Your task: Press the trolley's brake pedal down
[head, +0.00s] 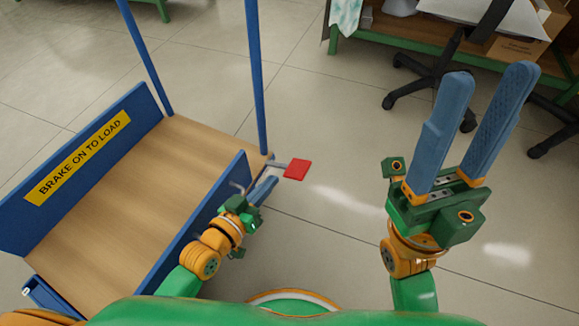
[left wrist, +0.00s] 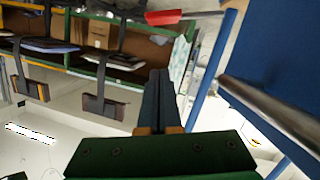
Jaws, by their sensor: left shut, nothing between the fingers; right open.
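The trolley (head: 95,215) has a wooden deck, blue side boards, blue posts and a yellow "BRAKE ON TO LOAD" label. Its red brake pedal (head: 297,169) sticks out on a short grey lever from the deck's far right corner. My left gripper (head: 272,181) is shut and empty, just left of and nearer than the pedal, beside the trolley's right board. In the left wrist view the pedal (left wrist: 163,17) shows beyond my closed fingertips (left wrist: 160,73), with a visible gap. My right gripper (head: 497,70) is open and empty, raised to the right.
A blue trolley post (left wrist: 213,65) and a grey bar (left wrist: 268,110) stand close to the right of my left fingers. A wheeled chair base (head: 440,80) and a green-framed bench (head: 375,48) are at the back right. The tiled floor right of the pedal is clear.

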